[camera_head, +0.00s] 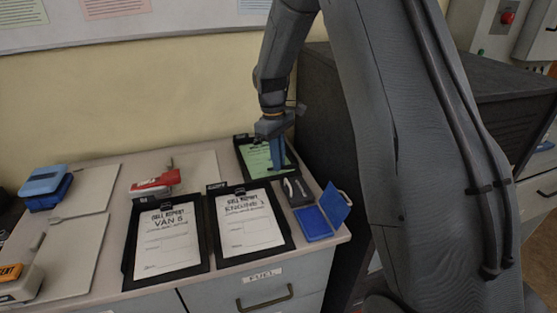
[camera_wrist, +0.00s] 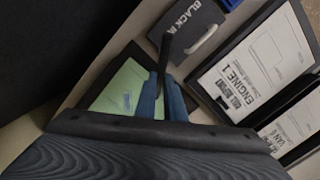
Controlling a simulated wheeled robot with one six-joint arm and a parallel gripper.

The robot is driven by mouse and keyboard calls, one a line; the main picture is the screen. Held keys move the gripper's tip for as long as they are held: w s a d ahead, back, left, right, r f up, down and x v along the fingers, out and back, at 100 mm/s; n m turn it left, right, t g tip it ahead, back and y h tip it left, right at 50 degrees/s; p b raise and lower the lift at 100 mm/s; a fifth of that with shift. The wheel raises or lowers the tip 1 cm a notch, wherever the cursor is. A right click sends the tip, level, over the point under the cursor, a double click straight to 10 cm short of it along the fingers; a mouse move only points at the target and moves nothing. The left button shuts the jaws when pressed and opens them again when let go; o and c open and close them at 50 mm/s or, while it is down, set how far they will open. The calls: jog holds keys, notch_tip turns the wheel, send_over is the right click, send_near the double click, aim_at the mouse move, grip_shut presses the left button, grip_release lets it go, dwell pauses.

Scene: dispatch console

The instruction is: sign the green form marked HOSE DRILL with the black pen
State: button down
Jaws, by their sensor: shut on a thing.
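The green form (camera_head: 256,160) lies on a dark clipboard (camera_head: 239,145) at the back right of the counter, partly hidden by my gripper. In the wrist view the green form (camera_wrist: 117,88) is behind and left of the fingers. Its heading is not readable, and a small bluish patch shows on it. My gripper (camera_head: 278,163) points down over the form's right side. In the wrist view its blue fingers (camera_wrist: 162,84) are shut on the black pen (camera_wrist: 167,48). I cannot tell whether the pen's tip touches the form.
An open blue ink pad (camera_head: 313,222) and a dark case (camera_head: 297,191), labelled BLACK in the wrist view (camera_wrist: 185,27), are close on the right. A dark cabinet stands right.

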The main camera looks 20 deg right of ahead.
jog(key=shift+f, duration=0.15)
jog(key=shift+d, duration=0.15)
dwell(0.4)
jog(key=shift+w+d, duration=0.1)
jog(key=shift+d, duration=0.35)
jog(key=shift+w+d, duration=0.1)
jog(key=shift+w+d, duration=0.15)
jog(key=shift+d, duration=0.25)
jog(key=shift+d, duration=0.15)
jog(key=shift+s+d+p, duration=0.2)
jog(key=shift+d+p, duration=0.2)
jog(key=shift+s+d, duration=0.1)
jog(key=shift+d, duration=0.05)
jog(key=shift+s+d, duration=0.1)
jog(key=shift+d, duration=0.2)
